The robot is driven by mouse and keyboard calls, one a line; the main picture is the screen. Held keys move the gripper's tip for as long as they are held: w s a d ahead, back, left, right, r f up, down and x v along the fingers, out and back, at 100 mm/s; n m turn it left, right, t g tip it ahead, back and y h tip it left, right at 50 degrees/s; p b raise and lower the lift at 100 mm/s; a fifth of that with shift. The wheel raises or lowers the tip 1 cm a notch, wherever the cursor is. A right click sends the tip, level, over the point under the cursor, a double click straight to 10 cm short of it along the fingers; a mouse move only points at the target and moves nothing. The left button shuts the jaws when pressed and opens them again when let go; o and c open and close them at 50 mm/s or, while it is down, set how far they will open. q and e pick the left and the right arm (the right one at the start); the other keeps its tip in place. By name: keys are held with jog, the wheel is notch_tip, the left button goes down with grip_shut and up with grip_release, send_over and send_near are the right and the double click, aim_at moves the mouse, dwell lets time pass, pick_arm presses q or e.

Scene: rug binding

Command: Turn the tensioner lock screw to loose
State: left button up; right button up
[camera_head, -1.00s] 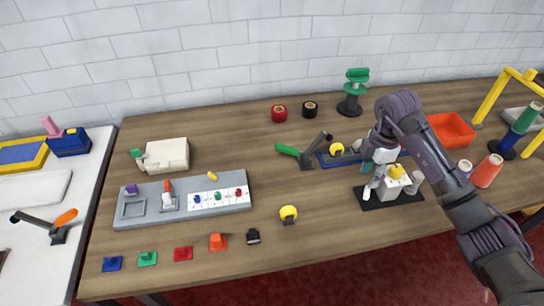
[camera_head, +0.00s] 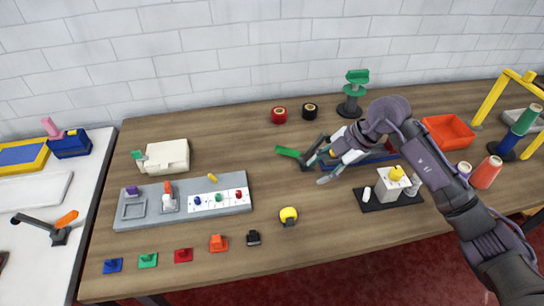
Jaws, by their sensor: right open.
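My right gripper (camera_head: 318,170) reaches in from the right, its fingers open and pointing left. It is over the left part of a dark blue rail (camera_head: 383,160), near a black lever with a green handle (camera_head: 287,152). The yellow knob at that rail is mostly hidden behind the gripper. Another yellow knob (camera_head: 396,173) tops a white block (camera_head: 393,183) on a black plate (camera_head: 377,204), just right of the gripper. A third yellow knob (camera_head: 288,214) stands alone on the table. I cannot tell which knob is the tensioner lock screw. My left gripper is out of view.
A grey panel (camera_head: 128,222) with small coloured controls lies on the left of the wooden table. Red and black spools (camera_head: 280,115) and a green-topped stand (camera_head: 352,95) are at the back. An orange tray (camera_head: 449,132) is on the right. The front middle is mostly clear.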

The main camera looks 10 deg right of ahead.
jog(key=s+a+r+n+t+y, duration=0.1)
jog(key=a+r+y, duration=0.2)
jog(key=a, duration=0.3)
jog(key=a+r+t+y, duration=0.1)
jog(key=a+r+y, duration=0.3)
jog(key=a+y, duration=0.1)
jog(key=shift+s+a+n+t, duration=0.35)
jog(key=shift+a+n+t, duration=0.05)
jog(key=shift+a, duration=0.2)
